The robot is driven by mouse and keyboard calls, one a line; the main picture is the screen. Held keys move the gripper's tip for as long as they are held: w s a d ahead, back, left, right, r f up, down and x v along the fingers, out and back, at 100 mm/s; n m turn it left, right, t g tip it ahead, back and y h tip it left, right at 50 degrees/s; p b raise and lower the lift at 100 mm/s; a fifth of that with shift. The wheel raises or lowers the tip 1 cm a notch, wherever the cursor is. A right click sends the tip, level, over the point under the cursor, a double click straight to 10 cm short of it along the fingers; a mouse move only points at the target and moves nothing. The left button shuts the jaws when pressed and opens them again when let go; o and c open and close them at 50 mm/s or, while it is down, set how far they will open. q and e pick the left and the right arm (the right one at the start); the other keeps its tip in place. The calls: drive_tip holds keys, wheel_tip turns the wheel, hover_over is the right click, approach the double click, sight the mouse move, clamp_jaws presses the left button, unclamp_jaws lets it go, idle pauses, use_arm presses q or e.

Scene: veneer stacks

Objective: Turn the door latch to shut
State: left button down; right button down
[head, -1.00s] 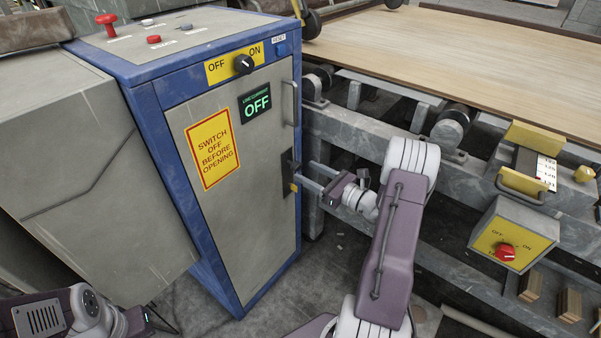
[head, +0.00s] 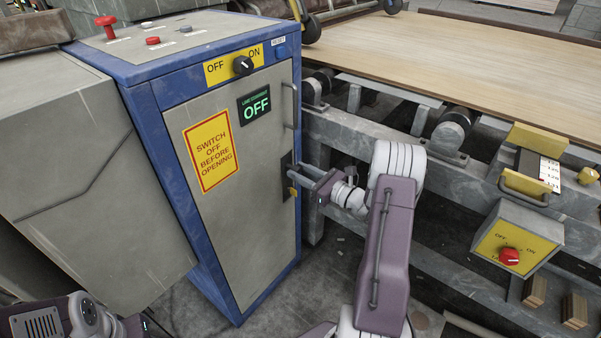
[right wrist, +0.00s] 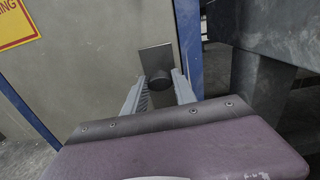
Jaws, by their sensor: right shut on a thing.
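The door latch (head: 286,183) is a dark plate with a small yellow-orange tip on the right edge of the grey cabinet door (head: 262,220). In the right wrist view, its plate (right wrist: 156,58) has a dark rounded knob (right wrist: 159,83) between my fingers. My right gripper (head: 297,174) is shut on the latch, reaching in from the right; its fingers also show in the right wrist view (right wrist: 158,92). The fingers partly hide the latch, so its exact angle is unclear. My left arm shows at the lower left; its fingers cannot be made out.
The blue-framed cabinet has an OFF/ON switch (head: 243,66), a green OFF display (head: 255,105), a yellow warning sign (head: 211,151) and a vertical door handle (head: 290,106). A roller conveyor (head: 400,125) with veneer sheets (head: 450,60) stands close on the right.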

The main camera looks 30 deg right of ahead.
drive_tip(key=shift+f, duration=0.1)
drive_tip(key=n+b, duration=0.2)
drive_tip(key=n, duration=0.1)
drive_tip(key=shift+f, duration=0.1)
drive_tip(key=shift+n+b, duration=7.4)
drive_tip(key=shift+b, duration=1.15)
drive_tip(key=shift+r, duration=0.2)
drive_tip(key=c, duration=1)
unclamp_jaws()
